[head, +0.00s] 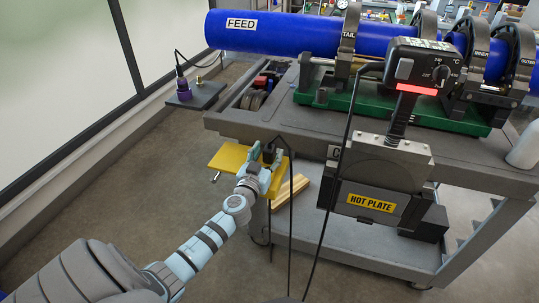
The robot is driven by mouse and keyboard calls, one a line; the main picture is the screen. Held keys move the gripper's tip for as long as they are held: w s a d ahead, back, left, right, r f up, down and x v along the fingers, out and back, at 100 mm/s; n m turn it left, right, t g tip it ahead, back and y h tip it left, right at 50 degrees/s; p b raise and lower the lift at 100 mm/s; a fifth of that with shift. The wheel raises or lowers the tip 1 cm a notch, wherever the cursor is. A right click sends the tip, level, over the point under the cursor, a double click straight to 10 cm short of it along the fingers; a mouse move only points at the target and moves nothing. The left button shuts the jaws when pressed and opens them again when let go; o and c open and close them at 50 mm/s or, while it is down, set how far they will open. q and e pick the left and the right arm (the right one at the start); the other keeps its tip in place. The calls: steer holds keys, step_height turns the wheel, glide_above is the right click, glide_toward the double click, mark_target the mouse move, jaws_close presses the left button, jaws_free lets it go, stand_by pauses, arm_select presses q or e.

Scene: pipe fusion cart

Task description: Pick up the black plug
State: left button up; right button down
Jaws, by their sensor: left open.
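My left gripper (265,163) is open at the yellow board (229,158), which sticks out from the cart's left front. A small black plug (269,151) shows at the fingertips, standing above the board. The fingers are close around or beside it; I cannot tell whether they touch it. The gripper hides the plug's lower part. A thin black cable (291,205) runs near the plug and hangs down in front of the cart. My right gripper is not in view.
The cart carries a long blue pipe (270,33) in clamps and a hot plate unit (378,185) right of my gripper. A black cable (335,180) hangs from the unit. The left floor is clear.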

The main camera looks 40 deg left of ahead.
arm_select(q)
jaws_close()
steer(key=shift+r, duration=0.15)
